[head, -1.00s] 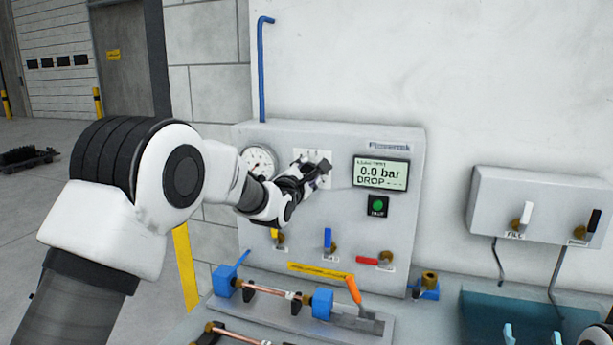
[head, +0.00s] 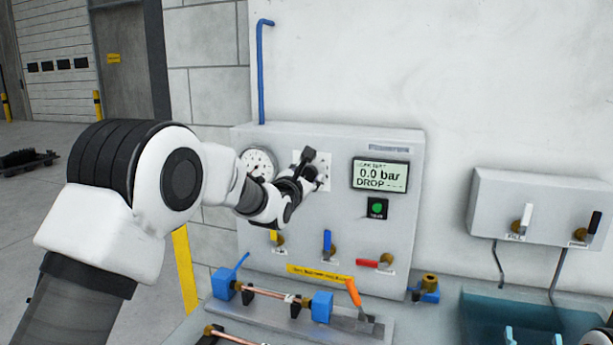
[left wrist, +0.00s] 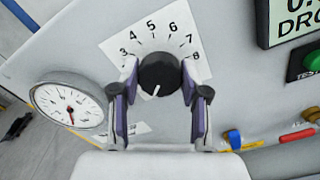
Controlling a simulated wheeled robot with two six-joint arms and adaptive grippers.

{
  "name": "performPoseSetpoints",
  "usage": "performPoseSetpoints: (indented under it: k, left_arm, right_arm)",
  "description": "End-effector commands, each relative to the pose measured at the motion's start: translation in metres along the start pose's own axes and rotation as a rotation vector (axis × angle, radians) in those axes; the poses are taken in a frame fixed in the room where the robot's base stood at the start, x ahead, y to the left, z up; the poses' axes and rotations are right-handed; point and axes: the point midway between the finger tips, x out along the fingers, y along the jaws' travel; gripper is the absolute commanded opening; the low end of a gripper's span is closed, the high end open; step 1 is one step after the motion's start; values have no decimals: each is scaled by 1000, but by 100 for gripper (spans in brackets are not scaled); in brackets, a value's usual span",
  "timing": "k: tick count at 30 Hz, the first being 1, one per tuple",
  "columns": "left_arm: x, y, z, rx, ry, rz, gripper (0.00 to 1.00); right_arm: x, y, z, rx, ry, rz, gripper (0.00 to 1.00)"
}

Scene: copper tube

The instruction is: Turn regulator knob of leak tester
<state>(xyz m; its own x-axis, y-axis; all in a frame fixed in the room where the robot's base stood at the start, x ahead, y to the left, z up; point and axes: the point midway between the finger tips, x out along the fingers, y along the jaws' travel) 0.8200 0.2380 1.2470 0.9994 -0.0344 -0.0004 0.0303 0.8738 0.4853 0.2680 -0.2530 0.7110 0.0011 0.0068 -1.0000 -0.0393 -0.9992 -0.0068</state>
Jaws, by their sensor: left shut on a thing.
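The regulator knob (left wrist: 160,75) is a black dial on a white scale plate (left wrist: 125,48) with printed numbers, on the front of the grey leak tester (head: 345,215). My left gripper (left wrist: 158,88) is shut on the knob, with one finger on each side of it in the left wrist view. In the head view my left gripper (head: 312,173) is at the scale plate and hides the knob. The white pointer line on the knob points down and left in the left wrist view. The display (head: 380,174) reads 0.0 bar and DROP.
A pressure gauge (head: 259,163) sits left of the knob. A green button (head: 377,207) is below the display. Yellow, blue (head: 328,243) and red (head: 368,262) valve levers sit lower on the panel. A copper tube (head: 268,292) lies between blue clamps in front.

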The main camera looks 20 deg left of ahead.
Motion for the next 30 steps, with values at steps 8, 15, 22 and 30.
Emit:
performPoseSetpoints:
  k: [8,15,22,30]
  left_arm:
    - [0,4,7,0,-13,8,70]
    - [0,2,3,1,-6,4,70]
    - [-16,2,2,1,-3,2,70]
    - [-84,2,2,1,-4,3,70]
  right_arm:
    - [-1,0,0,0,0,0,0]
    - [0,0,0,0,0,0,0]
    - [0,0,0,0,0,0,0]
    - [0,0,0,0,0,0,0]
